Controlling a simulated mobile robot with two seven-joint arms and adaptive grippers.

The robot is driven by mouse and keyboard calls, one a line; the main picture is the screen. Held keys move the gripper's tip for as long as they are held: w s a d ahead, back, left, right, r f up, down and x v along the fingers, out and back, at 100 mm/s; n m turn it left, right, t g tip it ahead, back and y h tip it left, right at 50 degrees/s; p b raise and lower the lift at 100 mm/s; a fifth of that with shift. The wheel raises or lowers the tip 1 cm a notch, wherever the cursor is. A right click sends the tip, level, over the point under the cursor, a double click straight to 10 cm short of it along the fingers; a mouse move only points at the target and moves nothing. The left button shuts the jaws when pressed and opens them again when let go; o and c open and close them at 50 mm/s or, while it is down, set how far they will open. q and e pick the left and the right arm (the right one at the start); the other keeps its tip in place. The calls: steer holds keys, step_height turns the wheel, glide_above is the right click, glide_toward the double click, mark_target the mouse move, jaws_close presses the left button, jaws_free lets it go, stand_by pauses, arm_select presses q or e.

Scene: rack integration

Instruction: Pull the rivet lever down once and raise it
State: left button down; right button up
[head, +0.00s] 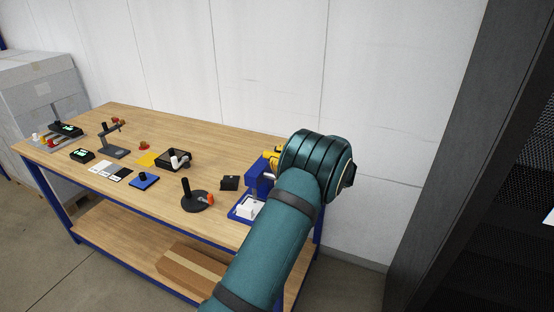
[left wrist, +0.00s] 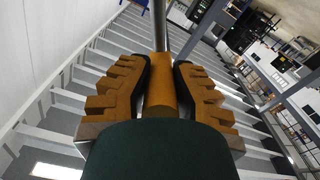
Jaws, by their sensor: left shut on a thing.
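The blue rivet press (head: 260,178) stands at the right end of the wooden table, partly covered by my left arm. A white block (head: 247,207) sits on its blue base. In the left wrist view my left gripper (left wrist: 161,72) has its two stepped orange-brown fingers shut on the lever's orange grip (left wrist: 161,92). The lever's metal rod (left wrist: 159,25) runs out beyond the fingers. In the head view the arm hides most of the gripper and the lever; only some yellow shows beside the press. My right gripper is in neither view.
The table (head: 225,145) holds a black round stand (head: 196,201), a small black block (head: 229,183), a blue pad (head: 144,181), a black tray (head: 166,162) and a grey stand (head: 116,152). A white wall rises behind. A dark rack (head: 440,140) stands right. A cardboard box (head: 191,270) lies below.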

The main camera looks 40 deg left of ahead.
arm_select(q)
steer(key=c, duration=0.9)
jaws_free()
steer(key=shift+o, duration=0.8)
steer(key=shift+w+a+f, duration=0.1)
steer(key=shift+w+a, duration=0.05)
steer(key=v, duration=1.2)
